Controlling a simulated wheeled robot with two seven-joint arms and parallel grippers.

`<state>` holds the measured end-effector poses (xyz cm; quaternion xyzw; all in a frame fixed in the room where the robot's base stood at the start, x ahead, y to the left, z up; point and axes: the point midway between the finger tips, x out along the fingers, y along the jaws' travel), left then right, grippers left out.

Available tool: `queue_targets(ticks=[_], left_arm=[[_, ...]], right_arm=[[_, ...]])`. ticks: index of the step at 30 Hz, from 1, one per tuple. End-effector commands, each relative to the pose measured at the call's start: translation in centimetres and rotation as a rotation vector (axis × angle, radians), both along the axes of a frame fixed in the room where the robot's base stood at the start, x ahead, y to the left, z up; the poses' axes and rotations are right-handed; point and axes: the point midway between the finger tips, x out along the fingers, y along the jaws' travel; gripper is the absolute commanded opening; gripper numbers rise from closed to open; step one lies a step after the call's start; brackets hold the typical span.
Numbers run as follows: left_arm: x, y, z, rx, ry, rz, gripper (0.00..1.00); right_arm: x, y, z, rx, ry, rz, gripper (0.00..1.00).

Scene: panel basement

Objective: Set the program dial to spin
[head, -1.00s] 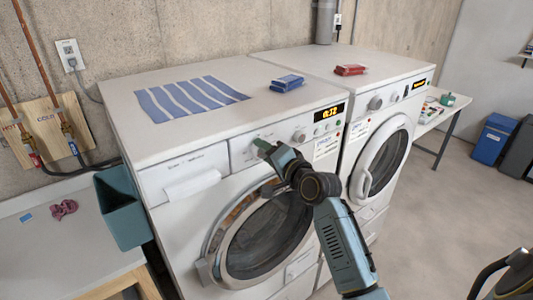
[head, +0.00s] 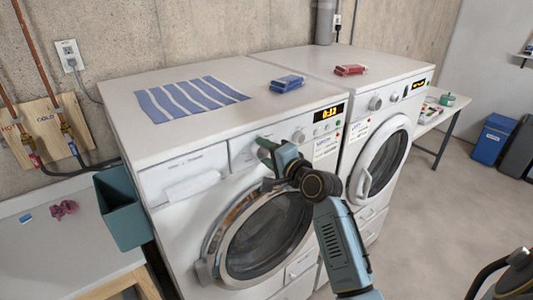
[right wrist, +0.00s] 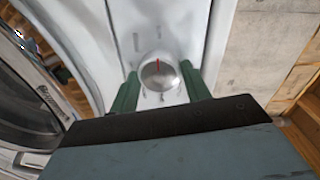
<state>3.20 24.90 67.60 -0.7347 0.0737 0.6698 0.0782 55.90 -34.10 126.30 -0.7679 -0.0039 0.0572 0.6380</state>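The program dial (right wrist: 160,74) is a round silver knob with a red pointer mark, on the white front panel of the left washing machine (head: 185,222). In the right wrist view the mark points up in the picture. My right gripper (right wrist: 160,85) has its two green fingers on either side of the dial, very close to its edges. I cannot tell whether they press on it. In the head view my right gripper (head: 265,148) is at the panel right of the drawer and hides the dial. My left gripper is not in view.
Another knob (head: 299,136) and a lit display (head: 329,112) are right of my gripper. The round door (head: 262,240) is below. A second machine (head: 375,150) stands to the right. A striped cloth (head: 192,98), a blue pack (head: 286,83) and a red pack (head: 350,70) lie on top.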

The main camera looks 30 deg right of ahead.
Motion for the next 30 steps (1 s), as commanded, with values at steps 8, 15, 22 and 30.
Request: queue_targets(ticks=[8,15,22,30], left_arm=[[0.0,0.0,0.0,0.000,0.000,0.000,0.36],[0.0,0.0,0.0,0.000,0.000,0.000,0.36],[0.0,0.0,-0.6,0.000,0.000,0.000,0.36],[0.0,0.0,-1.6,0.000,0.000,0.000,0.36]], right_arm=[[0.0,0.0,0.0,0.002,-0.001,0.000,0.69],[-0.3,0.0,0.0,0.001,0.000,0.000,0.69],[-3.1,-0.2,0.1,-0.001,0.000,0.000,0.69],[-8.8,-0.7,0.5,0.000,0.002,0.000,0.69]])
